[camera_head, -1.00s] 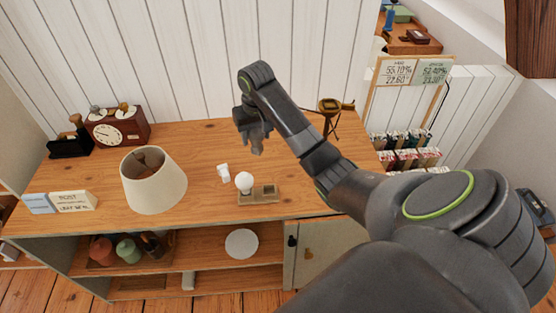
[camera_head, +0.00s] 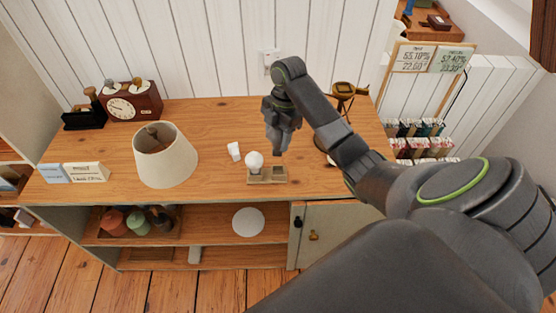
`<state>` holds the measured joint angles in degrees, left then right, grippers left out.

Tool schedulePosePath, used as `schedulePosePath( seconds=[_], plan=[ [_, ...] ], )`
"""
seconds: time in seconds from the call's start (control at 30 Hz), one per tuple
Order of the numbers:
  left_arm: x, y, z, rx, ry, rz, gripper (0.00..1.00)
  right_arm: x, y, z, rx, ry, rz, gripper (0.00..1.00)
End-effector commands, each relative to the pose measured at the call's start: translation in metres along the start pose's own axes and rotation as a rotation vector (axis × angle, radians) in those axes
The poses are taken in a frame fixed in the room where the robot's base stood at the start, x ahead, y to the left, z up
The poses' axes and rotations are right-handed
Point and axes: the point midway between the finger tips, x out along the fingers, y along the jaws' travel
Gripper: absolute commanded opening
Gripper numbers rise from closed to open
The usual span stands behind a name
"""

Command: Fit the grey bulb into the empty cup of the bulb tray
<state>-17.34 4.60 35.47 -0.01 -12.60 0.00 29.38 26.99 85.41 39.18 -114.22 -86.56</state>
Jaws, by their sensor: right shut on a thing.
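The bulb tray (camera_head: 267,181) is a small wooden block near the front edge of the cabinet top. A white bulb (camera_head: 254,160) stands in its left cup. Its right cup (camera_head: 279,172) looks empty. My right gripper (camera_head: 279,146) points down just above and behind that right cup, apart from the tray. It is shut on the grey bulb (camera_head: 278,153), which is small and dark at the fingertips and mostly hidden by them. My left gripper is not in view.
A brass instrument (camera_head: 344,95) stands to the right, behind my right forearm. The wood behind the tray is clear.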

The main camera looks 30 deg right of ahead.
Motion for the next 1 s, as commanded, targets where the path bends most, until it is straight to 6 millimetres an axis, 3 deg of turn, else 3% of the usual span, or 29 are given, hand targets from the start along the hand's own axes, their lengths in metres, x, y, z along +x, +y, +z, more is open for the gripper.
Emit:
schedulePosePath(
  seconds=[0.27,0.63,1.0],
  plan=[
    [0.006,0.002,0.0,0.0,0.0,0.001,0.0,0.009,-0.004,0.0,-0.117,0.002,-0.022,0.23],
    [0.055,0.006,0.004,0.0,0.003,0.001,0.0,0.057,-0.003,0.009,-0.116,0.001,-0.021,0.23],
    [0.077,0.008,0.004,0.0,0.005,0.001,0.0,0.079,-0.003,0.013,-0.115,0.0,-0.021,0.23]
  ],
)
